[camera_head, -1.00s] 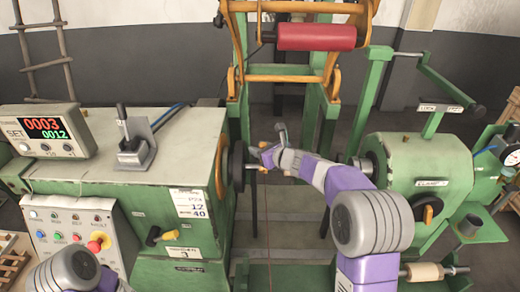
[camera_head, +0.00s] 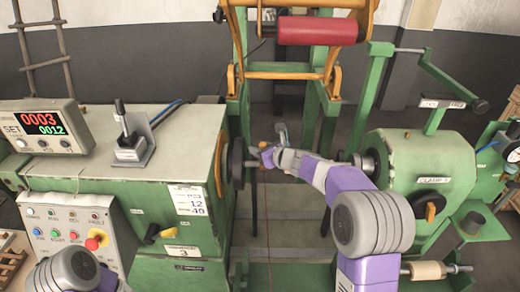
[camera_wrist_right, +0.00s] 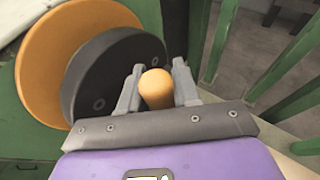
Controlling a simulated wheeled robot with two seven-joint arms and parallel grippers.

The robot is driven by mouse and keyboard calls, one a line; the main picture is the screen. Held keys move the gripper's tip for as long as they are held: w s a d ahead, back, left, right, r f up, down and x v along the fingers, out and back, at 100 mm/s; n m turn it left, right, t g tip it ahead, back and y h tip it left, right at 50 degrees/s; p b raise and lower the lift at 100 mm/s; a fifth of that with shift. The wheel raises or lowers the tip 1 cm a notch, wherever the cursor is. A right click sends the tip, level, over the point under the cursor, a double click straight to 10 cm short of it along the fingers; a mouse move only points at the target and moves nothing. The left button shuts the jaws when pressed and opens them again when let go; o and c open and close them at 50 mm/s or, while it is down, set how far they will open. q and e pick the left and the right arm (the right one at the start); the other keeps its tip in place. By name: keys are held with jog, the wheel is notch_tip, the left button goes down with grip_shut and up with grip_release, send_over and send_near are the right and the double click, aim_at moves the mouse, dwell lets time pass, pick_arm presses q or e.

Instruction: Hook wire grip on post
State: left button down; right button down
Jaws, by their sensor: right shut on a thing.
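My right gripper (camera_head: 268,157) reaches in from the right to the left machine's dark faceplate (camera_head: 237,164). In the right wrist view its two grey fingers (camera_wrist_right: 156,90) are shut on an orange cylindrical grip (camera_wrist_right: 155,88). The grip also shows small in the head view (camera_head: 266,158). The dark disc (camera_wrist_right: 100,80) and the larger orange disc (camera_wrist_right: 45,60) are just left of the fingers. A thin reddish wire (camera_head: 267,225) hangs below the gripper. I cannot make out the post clearly. My left gripper is out of view; only part of that arm shows at bottom left.
A green tailstock (camera_head: 430,170) stands at right, facing the faceplate. A green frame with a red roller (camera_head: 316,30) stands behind. The control box (camera_head: 68,228) and counter display (camera_head: 40,127) are at left. The gap between the machines is mostly open.

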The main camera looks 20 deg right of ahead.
jog(key=c, duration=0.7)
grip_release()
jog(key=shift+c, duration=0.2)
jog(key=v, duration=0.7)
jog(key=shift+s, duration=0.25)
jog(key=shift+d+r, duration=0.1)
jog(key=shift+d, duration=0.05)
